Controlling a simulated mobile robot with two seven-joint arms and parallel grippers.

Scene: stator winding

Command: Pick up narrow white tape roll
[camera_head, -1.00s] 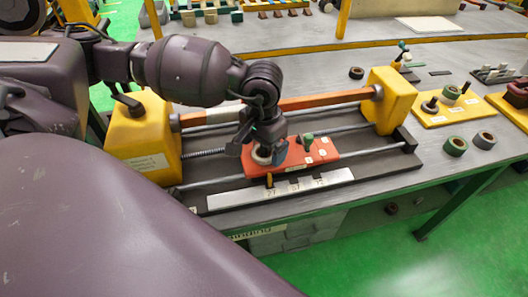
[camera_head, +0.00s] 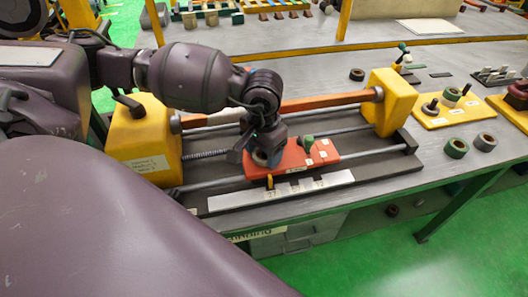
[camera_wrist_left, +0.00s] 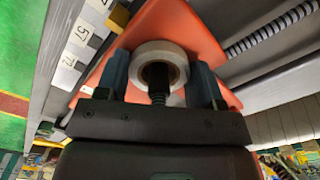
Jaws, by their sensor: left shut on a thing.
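The narrow white tape roll (camera_wrist_left: 160,62) sits between the fingers of my left gripper (camera_wrist_left: 162,85) in the left wrist view. It is around a dark peg on the orange-red carriage (camera_wrist_left: 188,22). In the head view my left gripper (camera_head: 267,158) points down at the left end of that carriage (camera_head: 310,153), and its fingers largely hide the roll. The gripper is shut on the roll. My right gripper is not in view.
The carriage rides on rails between two yellow end blocks (camera_head: 145,135) (camera_head: 392,100). A green knob (camera_head: 306,141) stands beside the gripper. A numbered white scale (camera_head: 280,190) lies in front. Loose rolls (camera_head: 456,147) (camera_head: 485,141) lie on the bench at right.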

